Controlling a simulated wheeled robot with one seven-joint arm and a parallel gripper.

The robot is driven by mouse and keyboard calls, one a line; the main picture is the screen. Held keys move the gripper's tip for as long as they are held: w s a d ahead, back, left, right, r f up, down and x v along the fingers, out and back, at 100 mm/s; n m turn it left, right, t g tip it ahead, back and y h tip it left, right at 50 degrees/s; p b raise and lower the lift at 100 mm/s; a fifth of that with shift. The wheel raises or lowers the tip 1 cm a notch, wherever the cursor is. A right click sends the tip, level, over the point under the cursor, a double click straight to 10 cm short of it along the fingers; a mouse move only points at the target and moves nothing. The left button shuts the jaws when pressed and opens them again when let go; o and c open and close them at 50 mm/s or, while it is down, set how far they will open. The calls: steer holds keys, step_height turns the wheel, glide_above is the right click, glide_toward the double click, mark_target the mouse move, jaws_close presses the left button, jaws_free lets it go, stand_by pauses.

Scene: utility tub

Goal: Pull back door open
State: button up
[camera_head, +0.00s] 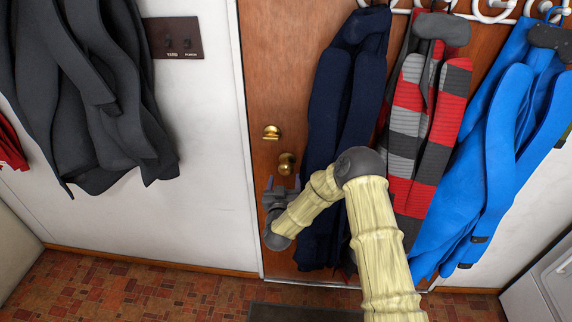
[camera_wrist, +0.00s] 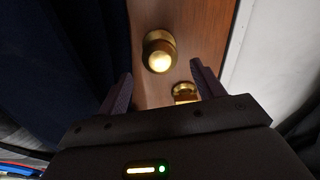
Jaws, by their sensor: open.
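The brown wooden back door (camera_head: 262,88) stands in its white frame and looks shut. It carries a round brass knob (camera_head: 286,163) and a brass lock (camera_head: 271,132) above it. My gripper (camera_head: 283,184) is open and empty, just below the knob in the head view. In the wrist view the knob (camera_wrist: 160,52) shows beyond the open fingers (camera_wrist: 163,84), near the middle. The lock (camera_wrist: 185,92) is partly hidden there by my gripper's body. I cannot tell how far the fingertips are from the knob.
A navy coat (camera_head: 345,95), a striped coat (camera_head: 425,120) and a blue coat (camera_head: 500,150) hang on white hooks over the door's right part. Dark grey coats (camera_head: 85,90) hang on the left wall. A dark mat (camera_head: 300,313) lies on the brick-patterned floor (camera_head: 130,290).

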mark_target(286, 171)
steer(key=w+p, duration=0.1)
steer(key=w, duration=0.7)
steer(key=shift+c, duration=0.2)
steer(key=shift+r, duration=0.15)
steer(key=c, duration=1.3)
